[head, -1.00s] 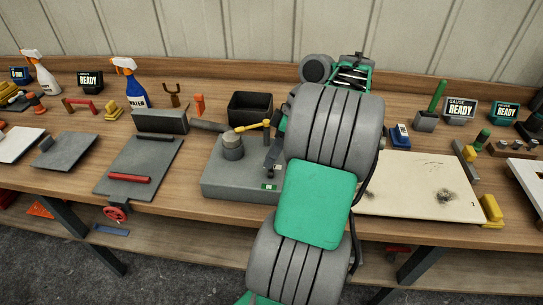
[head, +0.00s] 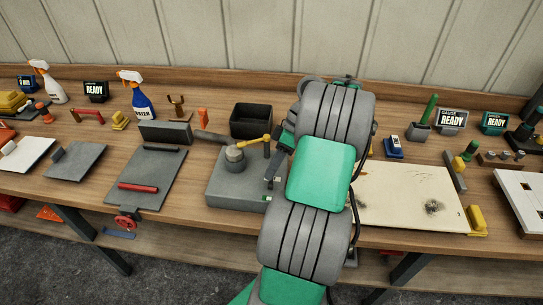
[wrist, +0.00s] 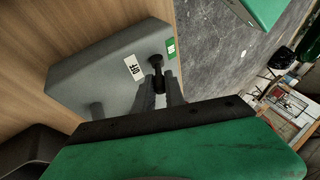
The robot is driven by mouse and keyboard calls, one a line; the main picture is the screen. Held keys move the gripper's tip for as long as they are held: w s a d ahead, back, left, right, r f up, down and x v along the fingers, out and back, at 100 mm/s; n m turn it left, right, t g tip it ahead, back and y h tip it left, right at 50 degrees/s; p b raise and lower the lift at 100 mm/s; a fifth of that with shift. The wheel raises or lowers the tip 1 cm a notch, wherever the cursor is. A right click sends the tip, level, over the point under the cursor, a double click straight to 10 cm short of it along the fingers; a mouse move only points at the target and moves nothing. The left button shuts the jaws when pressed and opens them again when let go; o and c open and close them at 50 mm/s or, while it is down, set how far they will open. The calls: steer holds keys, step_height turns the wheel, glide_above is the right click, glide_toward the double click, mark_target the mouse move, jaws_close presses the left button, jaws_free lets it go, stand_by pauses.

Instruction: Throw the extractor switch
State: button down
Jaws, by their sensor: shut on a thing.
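A grey box (head: 222,192) stands on the bench left of my arm, with a round grey post and a yellow handle (head: 256,140) above it. In the wrist view the grey box (wrist: 100,75) carries a short black switch lever (wrist: 157,62), between a white label with dark print (wrist: 133,68) and a green label (wrist: 171,48). My gripper (wrist: 162,88) has its grey fingers closed around the lever's lower part. In the head view my dark gripper (head: 272,172) is at the box's right side, and the lever is too small to make out.
A black open bin (head: 250,121) stands behind the box. A cream board (head: 405,195) with dark marks lies to the right of my arm. A grey plate with a red bar (head: 138,187) lies to the left. Bare wood shows between these things.

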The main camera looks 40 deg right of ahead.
steer(key=p, duration=0.2)
steer(key=shift+w+d+r+y+p, duration=0.1)
steer(key=shift+d+r+y+p, duration=0.1)
steer(key=shift+r+y+p, duration=0.15)
steer(key=shift+f+g, duration=0.3)
steer(key=shift+f, duration=0.15)
steer(key=c, duration=1.4)
jaws_free()
